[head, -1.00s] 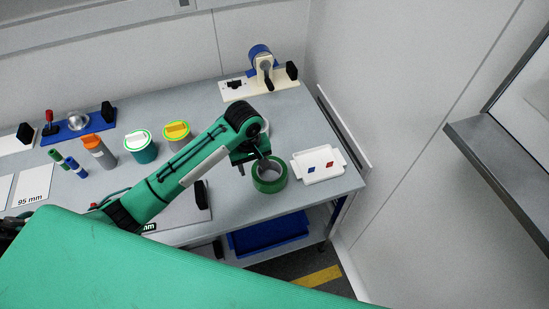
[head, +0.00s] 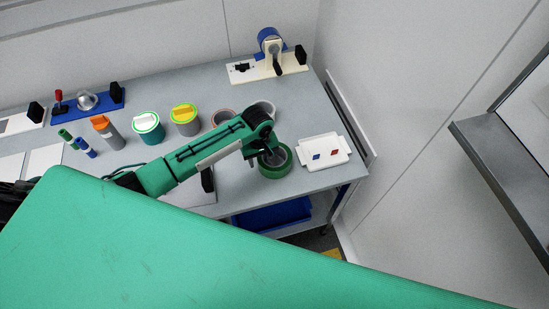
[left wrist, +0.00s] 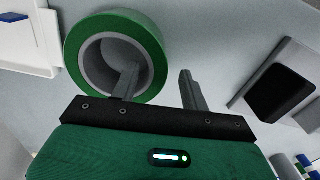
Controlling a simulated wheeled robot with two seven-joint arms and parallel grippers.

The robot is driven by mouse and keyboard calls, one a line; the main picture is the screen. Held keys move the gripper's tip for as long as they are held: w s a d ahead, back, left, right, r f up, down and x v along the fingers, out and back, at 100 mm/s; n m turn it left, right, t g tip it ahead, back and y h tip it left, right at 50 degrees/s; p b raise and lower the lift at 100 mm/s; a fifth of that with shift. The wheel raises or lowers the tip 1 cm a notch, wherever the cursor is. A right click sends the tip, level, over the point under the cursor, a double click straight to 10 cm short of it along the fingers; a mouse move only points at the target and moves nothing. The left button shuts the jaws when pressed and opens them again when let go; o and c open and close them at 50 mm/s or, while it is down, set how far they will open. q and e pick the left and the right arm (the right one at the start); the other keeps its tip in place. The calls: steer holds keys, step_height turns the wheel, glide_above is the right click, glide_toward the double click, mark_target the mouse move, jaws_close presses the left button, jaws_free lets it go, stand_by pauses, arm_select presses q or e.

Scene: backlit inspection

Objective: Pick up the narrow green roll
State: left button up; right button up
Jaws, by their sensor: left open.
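The green roll (head: 287,160) lies flat on the grey bench near its front right edge, left of a white tray. It is a green ring with a grey core, and it also shows at the upper left of the left wrist view (left wrist: 115,22). My left gripper (head: 270,153) is over the roll, open and empty. In the left wrist view my fingers (left wrist: 157,88) stand apart, one over the roll's hole and one outside its right side, with the green wall between them in the picture. Whether either finger touches the roll I cannot tell. My right gripper is not in view.
The white tray (head: 335,143) with small blue and red pieces is just right of the roll. A reddish roll (head: 218,116) and a pale roll (head: 268,106) stand behind my arm. Lidded cups and a tape dispenser (head: 270,68) are farther back. A blue bin (head: 270,215) is below.

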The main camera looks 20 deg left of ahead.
mark_target(261, 160)
arm_select(q)
steer(key=shift+w+f+p, duration=0.1)
steer(key=shift+f+p, duration=0.2)
steer(key=shift+f, duration=1.2)
jaws_close()
steer(key=shift+w+r, duration=0.1)
